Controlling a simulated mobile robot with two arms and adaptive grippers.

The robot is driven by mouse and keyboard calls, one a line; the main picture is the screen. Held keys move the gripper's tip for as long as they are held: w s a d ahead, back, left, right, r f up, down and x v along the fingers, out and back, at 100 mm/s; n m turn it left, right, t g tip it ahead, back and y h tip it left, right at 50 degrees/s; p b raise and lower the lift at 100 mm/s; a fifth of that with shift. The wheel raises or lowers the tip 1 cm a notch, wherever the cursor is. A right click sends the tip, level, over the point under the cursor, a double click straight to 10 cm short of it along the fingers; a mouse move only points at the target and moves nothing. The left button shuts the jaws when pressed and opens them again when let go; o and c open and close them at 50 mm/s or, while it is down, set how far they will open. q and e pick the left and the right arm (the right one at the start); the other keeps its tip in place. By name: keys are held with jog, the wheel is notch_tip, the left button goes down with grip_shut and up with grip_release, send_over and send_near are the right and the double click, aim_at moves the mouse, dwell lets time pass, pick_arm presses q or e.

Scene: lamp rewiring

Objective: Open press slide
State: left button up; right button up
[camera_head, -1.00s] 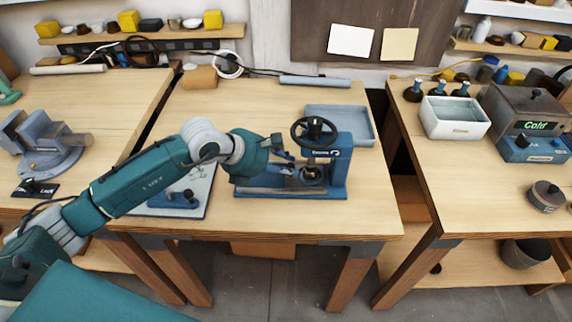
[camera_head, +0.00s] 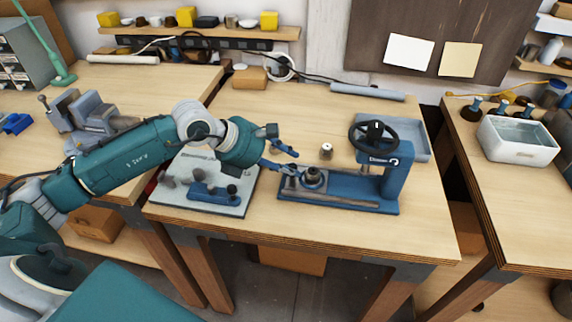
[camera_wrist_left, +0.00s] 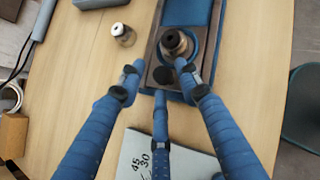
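The blue press (camera_head: 393,185) stands on the middle table with a black handwheel (camera_head: 373,141) on top. Its slide (camera_head: 312,181) sits at the left end of the base, out from under the wheel, and carries a dark round fitting (camera_head: 313,173). In the left wrist view, the fitting (camera_wrist_left: 174,43) and a black knob (camera_wrist_left: 163,75) on the slide's near end show. My left gripper (camera_head: 285,160) is at the slide's left end. Its fingers (camera_wrist_left: 158,76) are spread around the knob, with gaps visible. My right gripper is not in view.
A small pale-topped cylinder (camera_head: 326,151) stands behind the slide. A light board (camera_head: 228,204) with blue parts lies left of the press. A blue-grey tray (camera_head: 418,142) is behind the press. The table's front strip is clear.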

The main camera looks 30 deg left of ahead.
pick_arm(q)
jog(key=shift+s, duration=0.15)
jog(key=shift+a, duration=0.1)
jog(key=shift+s+a+r, duration=0.15)
jog(key=shift+a+r, duration=0.05)
jog(key=v, duration=1.1)
jog(key=shift+s, duration=0.15)
jog(key=shift+r, duration=0.1)
